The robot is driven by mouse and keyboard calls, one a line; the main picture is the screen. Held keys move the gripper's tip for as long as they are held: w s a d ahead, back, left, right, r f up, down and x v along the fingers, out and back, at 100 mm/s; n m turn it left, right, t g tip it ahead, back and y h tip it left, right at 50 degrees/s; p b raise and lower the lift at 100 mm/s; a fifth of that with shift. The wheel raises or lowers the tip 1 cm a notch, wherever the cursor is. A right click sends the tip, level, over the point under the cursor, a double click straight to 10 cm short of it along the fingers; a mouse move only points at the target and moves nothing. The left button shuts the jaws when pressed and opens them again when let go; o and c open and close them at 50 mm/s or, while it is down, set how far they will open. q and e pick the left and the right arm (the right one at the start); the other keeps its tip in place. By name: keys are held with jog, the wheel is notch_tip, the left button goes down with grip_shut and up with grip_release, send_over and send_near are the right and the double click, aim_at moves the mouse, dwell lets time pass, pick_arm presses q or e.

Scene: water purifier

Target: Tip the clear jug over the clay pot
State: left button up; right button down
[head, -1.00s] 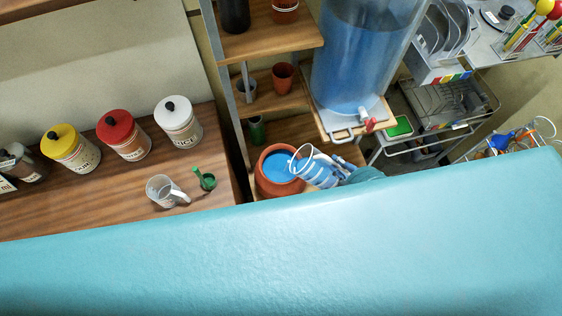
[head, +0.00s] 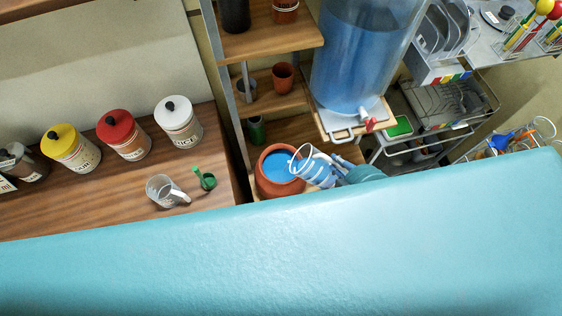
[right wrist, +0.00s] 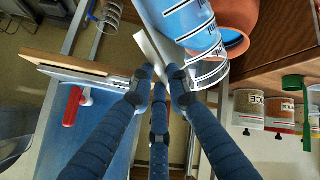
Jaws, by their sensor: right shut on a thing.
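The clear jug (head: 318,169) with dark bands is tilted, its mouth toward the upper left, at the right rim of the clay pot (head: 265,186). Blue water (head: 277,166) shows inside the pot. My right gripper (head: 345,172) is shut on the jug's handle and sits to the right of the pot. In the right wrist view the fingers (right wrist: 160,85) close on the pale handle, with blue liquid in the jug (right wrist: 190,20) and the clay pot (right wrist: 238,14) behind it. My left gripper is not in view.
A large blue water tank (head: 362,60) with a red tap (head: 369,124) stands on a shelf just behind the jug. A wooden counter (head: 100,205) at left holds lidded jars, a clear measuring cup (head: 161,190) and a green item (head: 205,180).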

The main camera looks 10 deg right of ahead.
jog(key=shift+w+a+r, duration=0.3)
jog(key=shift+a+r, duration=0.05)
jog(key=shift+r, duration=0.3)
dwell(1.6)
jog(key=shift+w+a+n+g+h, duration=0.3)
jog(key=shift+a+g+h, duration=0.2)
jog(key=shift+h, duration=0.1)
dwell(2.4)
